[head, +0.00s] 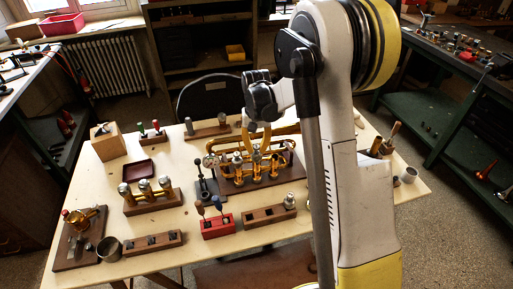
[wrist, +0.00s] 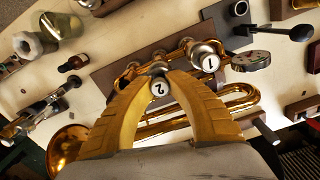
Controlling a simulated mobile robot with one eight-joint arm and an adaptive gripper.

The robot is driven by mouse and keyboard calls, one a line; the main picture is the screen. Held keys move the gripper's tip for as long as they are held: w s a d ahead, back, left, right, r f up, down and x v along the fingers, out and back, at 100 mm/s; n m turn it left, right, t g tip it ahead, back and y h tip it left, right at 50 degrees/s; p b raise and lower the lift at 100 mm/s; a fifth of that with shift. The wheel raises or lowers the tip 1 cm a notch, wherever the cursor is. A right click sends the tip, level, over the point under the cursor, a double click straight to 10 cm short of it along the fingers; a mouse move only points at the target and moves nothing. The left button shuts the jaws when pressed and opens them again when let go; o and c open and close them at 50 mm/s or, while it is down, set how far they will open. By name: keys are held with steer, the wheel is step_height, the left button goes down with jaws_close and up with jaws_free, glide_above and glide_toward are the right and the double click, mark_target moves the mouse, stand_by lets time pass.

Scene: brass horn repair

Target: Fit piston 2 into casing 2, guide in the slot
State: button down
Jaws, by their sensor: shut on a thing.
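The brass horn (head: 258,172) stands on a dark wooden base in the middle of the bench, with several upright valve casings. My gripper (head: 254,133) is above its middle casing, pointing down. In the wrist view my gripper's yellow fingers (wrist: 160,82) are shut around piston 2 (wrist: 160,88), whose white cap shows a black "2". A cap marked "1" (wrist: 209,62) sits beside it on the horn. The horn's tubing and bell (wrist: 68,146) show below the fingers. Casing 2, the piston's body and its guide are hidden, so I cannot tell how deep or how turned it sits.
A wooden block (head: 262,217) with holes, a red tool holder (head: 217,227) and a small dark stand (head: 205,188) are close in front of the horn. A block with silver-topped parts (head: 152,200) stands left. My arm hides much of the bench's right side.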

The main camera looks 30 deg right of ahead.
steer(key=shift+f+b, duration=0.45)
steer(key=shift+f, duration=0.25)
steer(key=c, duration=1.3)
jaws_free()
steer(key=shift+r, duration=0.1)
step_height(320, 180, up, 12)
